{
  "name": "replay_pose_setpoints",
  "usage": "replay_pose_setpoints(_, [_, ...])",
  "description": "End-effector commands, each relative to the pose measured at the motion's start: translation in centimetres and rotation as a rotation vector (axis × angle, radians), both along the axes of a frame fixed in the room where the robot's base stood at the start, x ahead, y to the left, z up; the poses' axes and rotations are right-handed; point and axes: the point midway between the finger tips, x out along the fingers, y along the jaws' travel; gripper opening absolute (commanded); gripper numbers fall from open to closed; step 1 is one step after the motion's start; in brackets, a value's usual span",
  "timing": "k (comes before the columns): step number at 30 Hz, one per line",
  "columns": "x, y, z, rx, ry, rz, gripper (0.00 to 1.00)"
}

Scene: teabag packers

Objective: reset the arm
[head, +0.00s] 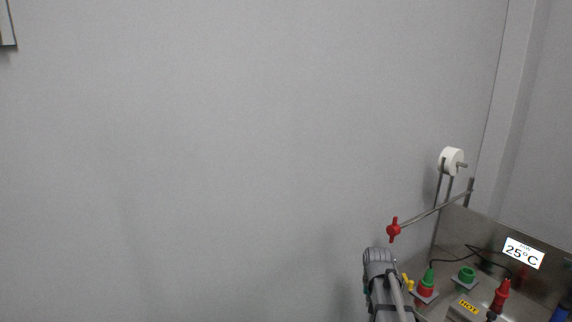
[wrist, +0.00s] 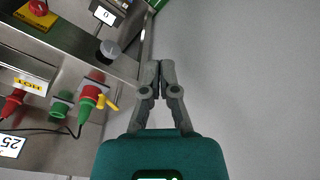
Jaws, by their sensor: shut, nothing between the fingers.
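My gripper (wrist: 160,75) shows in the wrist view with its two grey fingers together and nothing between them. It points toward a plain grey surface, beside the steel edge of a machine. In the head view my grey arm (head: 380,285) rises at the lower middle right, and the gripper's fingertips cannot be made out there.
A steel machine (head: 478,225) stands at the lower right with a 25°C display (head: 523,253), a HOT label (head: 467,306), red and green fittings, a red-handled rod (head: 394,229) and a white roll (head: 451,160).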

Motion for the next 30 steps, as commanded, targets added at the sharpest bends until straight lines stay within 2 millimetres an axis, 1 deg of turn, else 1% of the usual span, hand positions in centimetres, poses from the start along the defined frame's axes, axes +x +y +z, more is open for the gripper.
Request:
replay_pose_setpoints(1, [-3.3,1.9,0.0,0.005,0.016,0.035,0.00])
replay_pose_setpoints(3, [-6.3,4.0,-0.1,0.013,0.041,0.082,0.00])
replay_pose_setpoints(6, [-10.0,6.4,-0.1,0.022,0.072,0.142,0.00])
replay_pose_setpoints(9, [-12.9,8.0,-0.1,0.028,0.096,0.190,0.00])
replay_pose_setpoints(12, [-14.7,9.0,-0.1,0.032,0.111,0.220,0.00])
replay_pose_setpoints(16, [-15.5,9.5,-0.1,0.035,0.121,0.237,0.00])
replay_pose_setpoints(30, [-15.4,9.5,-0.1,0.035,0.121,0.237,0.00])
